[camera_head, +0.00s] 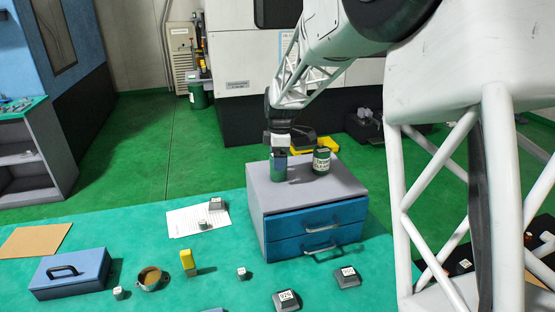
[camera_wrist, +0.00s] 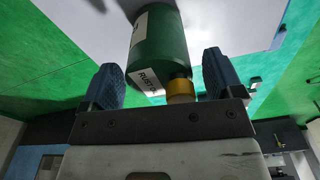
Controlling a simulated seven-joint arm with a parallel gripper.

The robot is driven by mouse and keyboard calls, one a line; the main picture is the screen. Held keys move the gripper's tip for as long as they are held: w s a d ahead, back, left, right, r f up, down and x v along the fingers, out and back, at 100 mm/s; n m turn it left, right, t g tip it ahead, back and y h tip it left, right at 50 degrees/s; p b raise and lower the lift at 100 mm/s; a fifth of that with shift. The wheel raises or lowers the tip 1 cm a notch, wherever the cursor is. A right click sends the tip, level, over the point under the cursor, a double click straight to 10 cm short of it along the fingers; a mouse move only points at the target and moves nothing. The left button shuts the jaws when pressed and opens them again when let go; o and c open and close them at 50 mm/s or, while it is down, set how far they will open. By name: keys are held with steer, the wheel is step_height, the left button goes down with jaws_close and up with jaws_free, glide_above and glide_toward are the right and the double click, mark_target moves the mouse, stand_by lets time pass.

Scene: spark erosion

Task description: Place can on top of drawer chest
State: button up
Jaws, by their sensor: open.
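The drawer chest (camera_head: 288,195) has a grey top and sides and blue drawer fronts. A dark green can (camera_head: 322,161) with a white label stands upright on its top, toward the back right. My gripper (camera_head: 279,168) is low over the chest top, to the left of the can with a small gap in the head view. In the wrist view the can (camera_wrist: 160,48) shows its label and gold neck, within the space across my two blue open fingers (camera_wrist: 165,85). My gripper's palm edge hides part of the can's cap, so I cannot tell its exact depth.
The chest stands on a green table, both drawers shut. Left of it are paper (camera_head: 185,222), a yellow item (camera_head: 188,262), a brown-filled cup (camera_head: 150,279) and a blue box (camera_head: 70,272). Small labelled blocks (camera_head: 286,300) lie in front. The chest top's front is clear.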

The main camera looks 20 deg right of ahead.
step_height(320, 180, up, 12)
steer(key=shift+d+f, duration=0.25)
steer(key=shift+d, duration=0.15)
stand_by(0.6)
steer(key=shift+s+a+r, duration=0.1)
steer(key=shift+s+r, duration=0.05)
steer(key=shift+s, duration=0.35)
steer(key=s+a+f+m, duration=0.1)
steer(key=s+m, duration=0.4)
steer(key=s, duration=0.8)
steer(key=s+a+f+m+t, duration=0.1)
steer(key=s+m, duration=0.5)
steer(key=s, duration=0.8)
steer(key=s+a+f+m+t+h, duration=0.1)
steer(key=s+a+f+m, duration=0.2)
steer(key=s, duration=1.1)
steer(key=shift+s+a+m, duration=0.2)
steer(key=shift+s+m, duration=0.05)
steer(key=shift+m, duration=0.95)
stand_by(0.7)
